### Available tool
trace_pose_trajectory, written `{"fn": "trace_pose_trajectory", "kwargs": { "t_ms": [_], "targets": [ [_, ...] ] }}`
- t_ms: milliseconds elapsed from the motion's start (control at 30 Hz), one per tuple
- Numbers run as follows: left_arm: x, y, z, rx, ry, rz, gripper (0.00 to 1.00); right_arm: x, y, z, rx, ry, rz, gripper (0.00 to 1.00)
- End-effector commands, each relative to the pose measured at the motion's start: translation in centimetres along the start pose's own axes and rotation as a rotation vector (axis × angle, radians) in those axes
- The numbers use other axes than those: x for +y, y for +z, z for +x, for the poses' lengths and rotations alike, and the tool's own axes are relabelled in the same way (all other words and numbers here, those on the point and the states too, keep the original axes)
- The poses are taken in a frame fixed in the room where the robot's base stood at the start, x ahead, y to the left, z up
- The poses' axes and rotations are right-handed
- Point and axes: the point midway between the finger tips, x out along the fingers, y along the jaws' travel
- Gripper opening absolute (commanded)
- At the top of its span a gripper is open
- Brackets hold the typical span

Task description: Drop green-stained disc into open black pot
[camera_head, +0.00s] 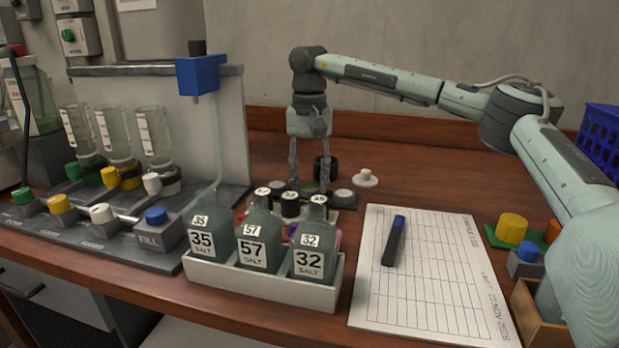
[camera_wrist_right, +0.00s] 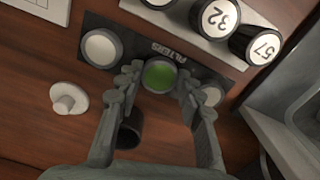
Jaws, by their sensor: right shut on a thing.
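My right gripper (camera_head: 309,183) points down over the dark filter strip behind the bottle rack. It is shut on the green-stained disc (camera_wrist_right: 158,76), which sits between the two fingertips in the right wrist view. Whether the disc is clear of the strip (camera_wrist_right: 183,52) I cannot tell. The open black pot (camera_head: 331,166) stands on the bench just behind the gripper. In the wrist view the pot (camera_wrist_right: 130,130) is partly hidden by a finger. My left gripper is not in view.
Pale discs (camera_wrist_right: 101,46) lie at both ends of the strip. A white knobbed lid (camera_head: 364,179) lies on the wood right of the pot. The white rack (camera_head: 262,285) with numbered bottles stands in front. A clipboard sheet (camera_head: 430,290) with a marker lies at right.

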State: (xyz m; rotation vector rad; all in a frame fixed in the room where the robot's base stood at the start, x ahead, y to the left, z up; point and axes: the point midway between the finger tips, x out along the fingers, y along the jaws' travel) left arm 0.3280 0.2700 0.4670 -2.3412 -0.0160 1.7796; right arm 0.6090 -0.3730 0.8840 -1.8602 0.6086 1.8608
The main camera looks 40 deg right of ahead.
Motion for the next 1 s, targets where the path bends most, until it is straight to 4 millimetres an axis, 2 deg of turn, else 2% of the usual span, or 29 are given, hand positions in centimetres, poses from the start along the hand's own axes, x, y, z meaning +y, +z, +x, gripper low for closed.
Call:
{"fn": "trace_pose_trajectory", "kwargs": {
  "t_ms": [433,467,633,867,1000],
  "targets": [
    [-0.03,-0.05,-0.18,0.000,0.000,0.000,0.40,0.01,0.01,0.02,-0.001,0.000,0.000,0.16],
    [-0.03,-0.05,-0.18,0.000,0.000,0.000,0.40,0.01,0.01,0.02,-0.001,0.000,0.000,0.38],
    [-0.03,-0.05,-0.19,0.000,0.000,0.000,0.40,0.01,0.00,0.02,-0.001,0.000,0.000,0.59],
    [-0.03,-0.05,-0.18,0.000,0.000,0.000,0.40,0.01,0.01,0.01,-0.001,0.000,0.000,0.61],
    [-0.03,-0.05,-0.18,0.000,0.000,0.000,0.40,0.01,0.01,0.02,-0.001,0.000,0.000,0.78]
  ]
}}
